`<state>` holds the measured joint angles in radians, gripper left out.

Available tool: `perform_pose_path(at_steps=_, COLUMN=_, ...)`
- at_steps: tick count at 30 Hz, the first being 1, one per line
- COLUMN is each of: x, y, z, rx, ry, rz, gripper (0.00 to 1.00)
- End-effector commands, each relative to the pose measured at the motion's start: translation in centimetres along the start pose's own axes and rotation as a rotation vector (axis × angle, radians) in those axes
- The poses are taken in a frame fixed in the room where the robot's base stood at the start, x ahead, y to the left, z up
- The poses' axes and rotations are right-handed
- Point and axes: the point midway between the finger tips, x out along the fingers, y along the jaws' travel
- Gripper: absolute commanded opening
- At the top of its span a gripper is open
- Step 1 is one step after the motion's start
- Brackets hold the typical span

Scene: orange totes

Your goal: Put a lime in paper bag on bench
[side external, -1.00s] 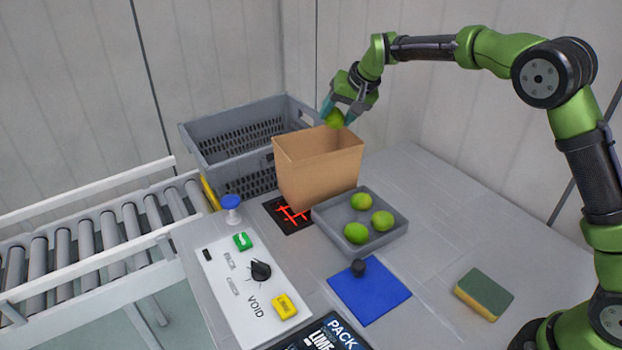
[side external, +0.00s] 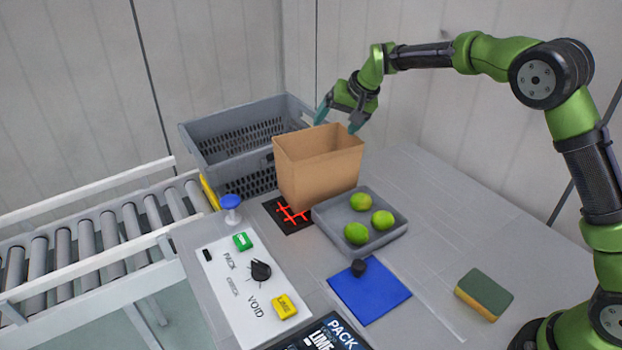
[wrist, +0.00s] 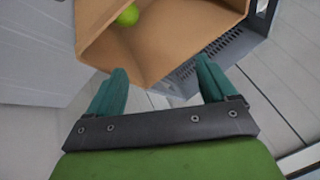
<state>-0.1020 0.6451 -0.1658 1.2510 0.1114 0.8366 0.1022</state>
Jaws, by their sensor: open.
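The brown paper bag (side external: 320,172) stands upright and open on the bench, behind the grey tray. One lime (wrist: 128,15) is inside the bag, seen through its mouth in the wrist view; the side view hides it behind the bag's wall. The bag also shows in the wrist view (wrist: 165,48). Three more limes (side external: 361,202) lie in the grey tray (side external: 330,230). My gripper (side external: 338,121) is open and empty, just above the bag's mouth, with its fingers spread. It also shows in the wrist view (wrist: 162,88).
A grey crate (side external: 225,150) stands behind the bag, beside the roller conveyor (side external: 75,250). A white panel with buttons (side external: 245,290), a blue mat (side external: 370,295) with a dark knob, and a sponge (side external: 484,294) lie in front. The bench's right side is mostly clear.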

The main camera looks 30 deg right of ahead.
Motion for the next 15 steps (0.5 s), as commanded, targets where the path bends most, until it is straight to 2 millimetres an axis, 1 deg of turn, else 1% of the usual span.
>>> perform_pose_path(at_steps=2, x=-0.6, y=-0.1, z=-0.1, rx=-0.001, ry=0.002, rz=-0.001, gripper=0.85)
perform_pose_path(at_steps=5, x=-2.0, y=-0.1, z=-0.1, rx=-0.001, ry=0.003, rz=-0.002, gripper=0.85)
perform_pose_path(at_steps=8, x=-4.2, y=-0.1, z=-0.1, rx=0.000, ry=0.005, rz=-0.003, gripper=0.85)
perform_pose_path(at_steps=15, x=-10.2, y=-0.1, z=-0.1, rx=0.000, ry=0.005, rz=-0.003, gripper=0.85)
